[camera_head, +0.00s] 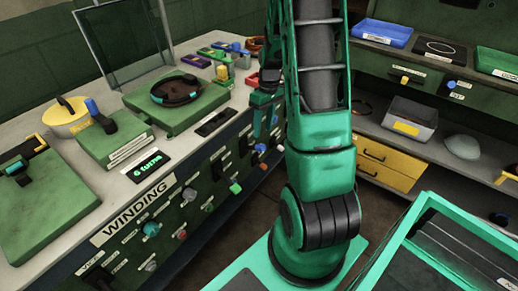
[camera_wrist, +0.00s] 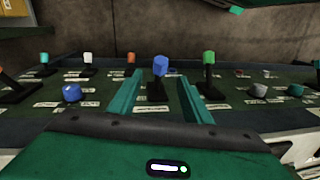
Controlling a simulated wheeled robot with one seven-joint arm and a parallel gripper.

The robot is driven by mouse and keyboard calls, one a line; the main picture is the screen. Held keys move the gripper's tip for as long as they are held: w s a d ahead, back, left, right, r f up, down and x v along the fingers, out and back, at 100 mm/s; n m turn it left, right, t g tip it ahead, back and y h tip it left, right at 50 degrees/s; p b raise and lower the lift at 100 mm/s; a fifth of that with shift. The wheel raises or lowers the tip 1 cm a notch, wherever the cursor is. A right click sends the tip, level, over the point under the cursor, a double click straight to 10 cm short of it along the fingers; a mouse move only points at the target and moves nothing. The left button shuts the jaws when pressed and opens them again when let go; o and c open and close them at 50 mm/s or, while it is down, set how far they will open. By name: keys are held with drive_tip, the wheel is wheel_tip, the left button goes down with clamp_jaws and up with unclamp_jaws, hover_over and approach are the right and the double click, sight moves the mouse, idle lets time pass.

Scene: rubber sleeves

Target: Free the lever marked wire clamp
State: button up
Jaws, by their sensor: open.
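A row of levers with coloured rubber sleeves stands on the dark panel in the wrist view. A blue-sleeved lever (camera_wrist: 160,65) shows in the gap between the fingers of my open gripper (camera_wrist: 159,82); I cannot tell whether it touches either finger. A green-sleeved lever (camera_wrist: 208,58) is just right of the gap. White (camera_wrist: 88,58) and teal (camera_wrist: 44,58) sleeved levers stand to the left. The labels are too small to read, so I cannot tell which lever is marked wire clamp. In the head view my gripper (camera_head: 264,105) is at the front of the winding bench, partly hidden by my arm.
The winding bench (camera_head: 95,195) carries a green block with a coil (camera_head: 176,90), a yellow pot (camera_head: 66,117) and small coloured parts. Knobs line its front panel. Shelves at the right hold a blue tray (camera_head: 384,33) and a grey bin (camera_head: 409,118).

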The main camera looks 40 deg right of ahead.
sight(261, 148)
drive_tip(key=f, duration=0.3)
drive_tip(key=a+f, duration=0.1)
drive_tip(key=f, duration=0.6)
drive_tip(key=shift+s+a+f, duration=0.1)
drive_tip(key=shift+a+f, duration=0.05)
drive_tip(key=shift+f, duration=0.05)
clamp_jaws()
